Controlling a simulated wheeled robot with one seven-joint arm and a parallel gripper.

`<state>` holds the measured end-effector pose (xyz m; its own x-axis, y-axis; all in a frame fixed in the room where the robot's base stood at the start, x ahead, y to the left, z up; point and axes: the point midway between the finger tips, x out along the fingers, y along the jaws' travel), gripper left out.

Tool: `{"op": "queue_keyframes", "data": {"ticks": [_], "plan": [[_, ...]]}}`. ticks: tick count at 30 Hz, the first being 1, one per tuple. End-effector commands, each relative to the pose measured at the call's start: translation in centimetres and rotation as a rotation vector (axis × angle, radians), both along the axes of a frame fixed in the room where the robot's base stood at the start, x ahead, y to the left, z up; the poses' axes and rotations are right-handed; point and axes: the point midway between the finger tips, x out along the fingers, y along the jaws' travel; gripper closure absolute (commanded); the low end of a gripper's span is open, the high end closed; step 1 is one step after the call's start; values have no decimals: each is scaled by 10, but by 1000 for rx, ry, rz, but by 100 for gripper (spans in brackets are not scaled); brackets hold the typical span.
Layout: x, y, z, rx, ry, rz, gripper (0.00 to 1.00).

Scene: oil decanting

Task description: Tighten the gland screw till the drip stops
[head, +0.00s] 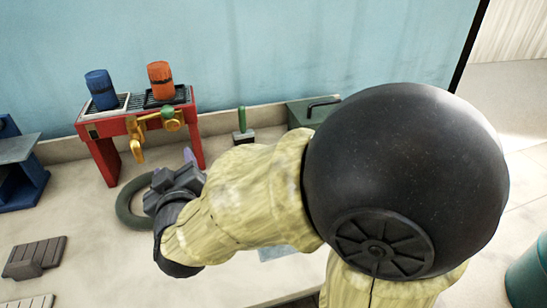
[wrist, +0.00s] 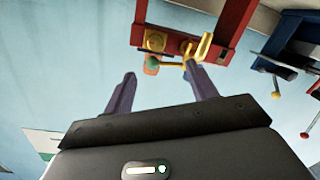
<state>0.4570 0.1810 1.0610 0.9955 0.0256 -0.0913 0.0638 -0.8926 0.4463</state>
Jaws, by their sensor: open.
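A brass tap (head: 137,130) with a green knob (head: 167,112) and a round brass fitting (head: 172,123) is on the front of the red stand. In the wrist view the brass tap (wrist: 203,47) and green knob (wrist: 152,63) show just beyond the fingers. The gland screw is too small to single out, and I cannot see a drip. My gripper (wrist: 160,72) is open, with its two purple fingers apart and nothing visible between them. In the head view my gripper (head: 188,158) is in front of the stand, below and right of the tap, its fingers mostly hidden.
The red stand (head: 107,160) carries a blue drum (head: 101,90) and an orange drum (head: 160,80). A dark ring (head: 127,208) lies below it. A green-handled tool (head: 242,125) and a grey-green box (head: 298,113) are right. A blue rack (head: 22,175) is left.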

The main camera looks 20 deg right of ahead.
Motion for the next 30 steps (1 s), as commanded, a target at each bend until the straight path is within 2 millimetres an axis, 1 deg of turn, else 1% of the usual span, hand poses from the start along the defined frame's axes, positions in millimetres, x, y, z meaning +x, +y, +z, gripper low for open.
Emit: {"op": "queue_keyframes", "data": {"ticks": [1, 9, 16, 23, 30], "plan": [[2, -2, 7, 11, 21, 7, 43], [10, -11, 9, 76, 154, 55, 43], [12, -22, 9, 127, 278, 78, 43], [9, -37, 9, 173, 409, 78, 43], [0, -56, 9, 218, 555, 56, 43]]}}
